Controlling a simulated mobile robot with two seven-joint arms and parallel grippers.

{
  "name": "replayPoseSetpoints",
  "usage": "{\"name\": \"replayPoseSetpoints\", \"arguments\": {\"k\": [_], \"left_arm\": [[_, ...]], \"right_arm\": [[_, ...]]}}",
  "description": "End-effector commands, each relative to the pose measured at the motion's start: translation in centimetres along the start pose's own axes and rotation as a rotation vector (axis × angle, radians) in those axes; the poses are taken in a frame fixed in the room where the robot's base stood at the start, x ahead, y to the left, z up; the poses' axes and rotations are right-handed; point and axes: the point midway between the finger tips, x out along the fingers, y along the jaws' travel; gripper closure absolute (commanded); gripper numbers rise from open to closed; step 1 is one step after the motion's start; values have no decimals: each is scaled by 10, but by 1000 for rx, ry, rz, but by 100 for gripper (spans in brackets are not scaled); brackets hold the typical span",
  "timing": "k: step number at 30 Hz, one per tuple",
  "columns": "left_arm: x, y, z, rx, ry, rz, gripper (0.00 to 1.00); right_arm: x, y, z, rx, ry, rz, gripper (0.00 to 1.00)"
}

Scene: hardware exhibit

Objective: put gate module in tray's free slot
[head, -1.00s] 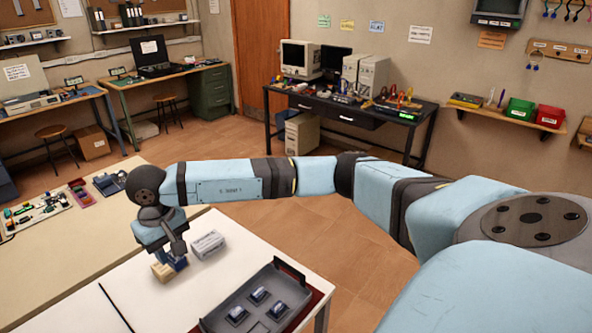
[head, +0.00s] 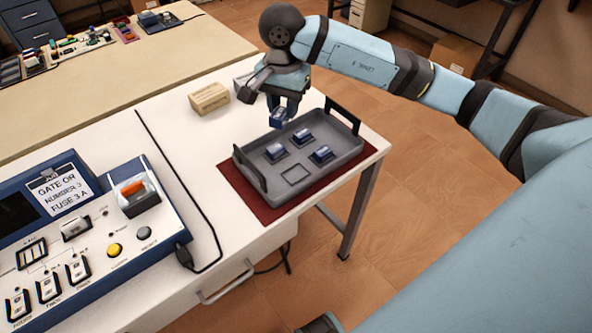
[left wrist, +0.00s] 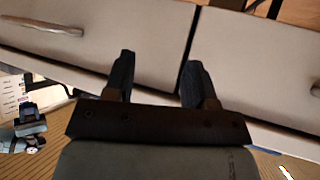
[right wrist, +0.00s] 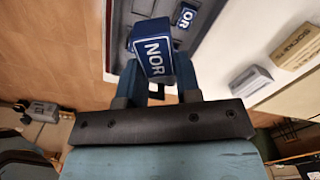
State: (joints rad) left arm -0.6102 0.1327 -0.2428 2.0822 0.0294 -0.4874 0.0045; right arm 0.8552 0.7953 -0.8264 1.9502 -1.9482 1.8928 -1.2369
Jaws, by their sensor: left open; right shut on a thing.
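My right gripper (head: 282,106) is shut on a blue gate module (head: 278,118). In the right wrist view the module (right wrist: 153,58) reads NOR and sits tilted between the fingertips. It is held over the far left edge of the grey tray (head: 256,178). Three blue modules (head: 275,152) (head: 303,137) (head: 321,154) sit in the tray. An empty square slot (head: 296,174) shows at its near side. In the right wrist view one seated module (right wrist: 186,16) reads OR. My left gripper (left wrist: 158,78) is open and empty before drawer fronts.
The tray stands on a dark red mat (head: 358,165) near the white table's right edge. A control panel (head: 95,235) and black cable occupy the left.

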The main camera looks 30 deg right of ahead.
Motion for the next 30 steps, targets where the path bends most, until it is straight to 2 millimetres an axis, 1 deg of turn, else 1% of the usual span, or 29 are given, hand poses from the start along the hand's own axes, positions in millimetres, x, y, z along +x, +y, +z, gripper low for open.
{"name": "replayPoseSetpoints", "arguments": {"k": [1, 3, 6, 9, 11, 14, 24, 27, 30], "left_arm": [[-1, 0, -2, -2, 0, 0, 49], [-2, 0, -4, -4, 1, -1, 49], [-2, 0, -5, -9, 0, -2, 49], [-1, 0, -5, -14, -1, -3, 49], [-1, 1, -4, -16, -1, -4, 49], [0, 2, -4, -20, 0, -4, 49], [2, 1, -2, -17, 3, -5, 49], [2, 0, -2, -12, 3, -5, 49], [2, -2, -1, -6, 2, -5, 49]], "right_arm": [[-7, 9, -1, 102, 1, 0, 92], [-17, 20, -4, 239, 6, -1, 92], [-25, 30, -7, 382, 13, -2, 92], [-29, 37, -8, 465, 18, -2, 92], [-25, 38, -9, 490, 18, -1, 92], [-8, 40, -9, 502, 18, 1, 92], [83, 40, -10, 499, 17, 4, 92], [105, 39, -11, 498, 17, 1, 92], [119, 39, -12, 499, 18, -1, 92]]}}
